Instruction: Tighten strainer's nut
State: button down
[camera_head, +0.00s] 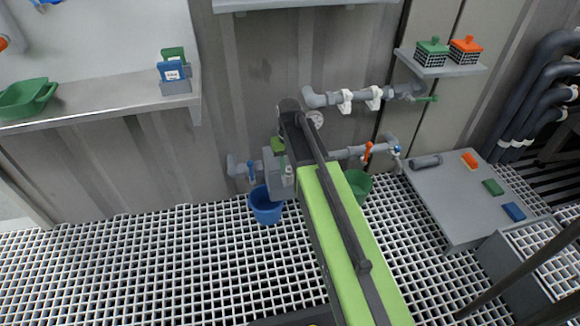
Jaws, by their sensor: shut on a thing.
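The lower grey pipe line on the wall comes out on both sides of my arm.
A blue bucket (266,207) and a green bucket (358,184) are below the line. An upper pipe (330,98) with a round gauge (315,119) below it runs close to my arm. A grey table (450,205) is at right. The grating (150,265) at left is clear.

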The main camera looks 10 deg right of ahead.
aim_at(289, 169)
dwell(0.4)
jog(key=c, duration=1.1)
grip_release()
notch_tip(289, 169, up, 18)
jog(key=p, duration=1.7)
jog(key=shift+f, duration=0.25)
jog(key=shift+f, duration=0.1)
